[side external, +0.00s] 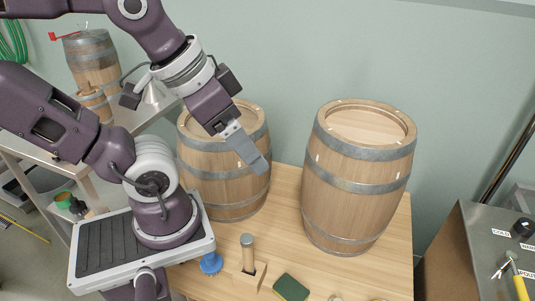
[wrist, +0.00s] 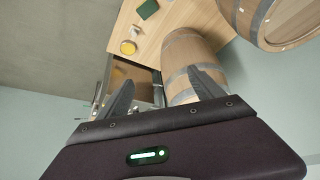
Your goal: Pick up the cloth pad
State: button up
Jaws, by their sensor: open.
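A dark green pad with a yellowish edge (side external: 292,287), which looks like the cloth pad, lies flat on the wooden table near the bottom edge of the side view. It also shows in the wrist view (wrist: 148,9) at the top. My gripper (side external: 258,160) is high above the table, in front of the left barrel in the side view, well apart from the pad. In the wrist view my gripper (wrist: 163,88) has its two fingers spread with nothing between them.
Two large wooden barrels, left (side external: 224,180) and right (side external: 358,178), stand at the table's back. A blue brush (side external: 211,263) and a wooden-handled tool (side external: 248,255) are left of the pad. A steel counter (side external: 490,250) stands right.

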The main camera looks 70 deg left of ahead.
jog(key=shift+o, duration=1)
